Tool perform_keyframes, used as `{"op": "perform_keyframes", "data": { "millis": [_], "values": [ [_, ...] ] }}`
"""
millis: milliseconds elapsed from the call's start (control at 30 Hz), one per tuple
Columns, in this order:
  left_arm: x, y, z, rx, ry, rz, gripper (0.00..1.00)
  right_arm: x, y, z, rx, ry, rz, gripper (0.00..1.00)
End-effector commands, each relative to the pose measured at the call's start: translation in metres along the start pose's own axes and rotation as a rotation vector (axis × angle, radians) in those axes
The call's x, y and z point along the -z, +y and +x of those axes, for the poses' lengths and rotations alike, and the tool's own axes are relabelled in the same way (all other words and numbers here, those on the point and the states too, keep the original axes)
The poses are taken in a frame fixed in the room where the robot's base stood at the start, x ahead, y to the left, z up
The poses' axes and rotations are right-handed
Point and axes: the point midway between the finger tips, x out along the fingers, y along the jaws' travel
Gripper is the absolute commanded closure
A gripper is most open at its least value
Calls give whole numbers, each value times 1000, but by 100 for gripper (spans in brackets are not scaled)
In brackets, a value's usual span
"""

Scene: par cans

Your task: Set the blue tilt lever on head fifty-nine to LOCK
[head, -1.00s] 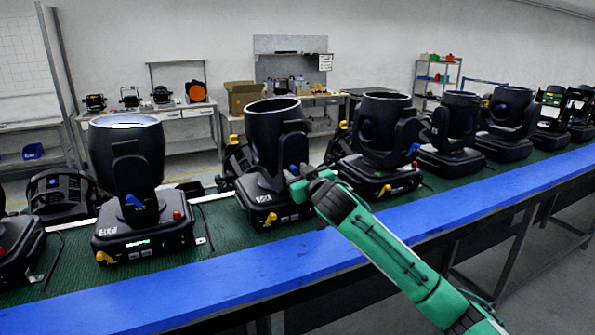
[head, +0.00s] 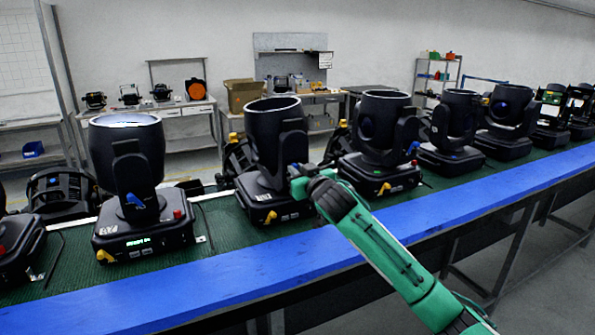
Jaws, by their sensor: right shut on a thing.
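A black moving head (head: 275,135) with an upright, open-topped can stands on the green belt, left of the picture's middle. Its base (head: 268,200) carries a pale number label, too small for me to read. My right gripper (head: 298,180) is at the right side of this head's yoke, low on the arm, shut on its blue tilt lever. The jaws hide nearly all of the lever, so I cannot read its setting. My left gripper is not in view.
Another head (head: 128,160) with a blue lever (head: 134,201) stands to the left. Several more heads line the belt to the right, the nearest (head: 383,130) close to my wrist. A blue rail (head: 240,275) runs along the belt's front edge.

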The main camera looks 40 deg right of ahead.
Motion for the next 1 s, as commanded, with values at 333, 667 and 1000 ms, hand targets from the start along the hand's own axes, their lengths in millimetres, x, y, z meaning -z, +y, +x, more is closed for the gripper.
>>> {"op": "perform_keyframes", "data": {
  "millis": [333,667,1000],
  "values": [
    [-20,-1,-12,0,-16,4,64,4,8,0,0,-1,296,100],
    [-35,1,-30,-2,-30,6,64,4,18,0,-1,-1,603,100],
    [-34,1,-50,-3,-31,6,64,0,25,0,-1,0,845,100]
  ]
}}
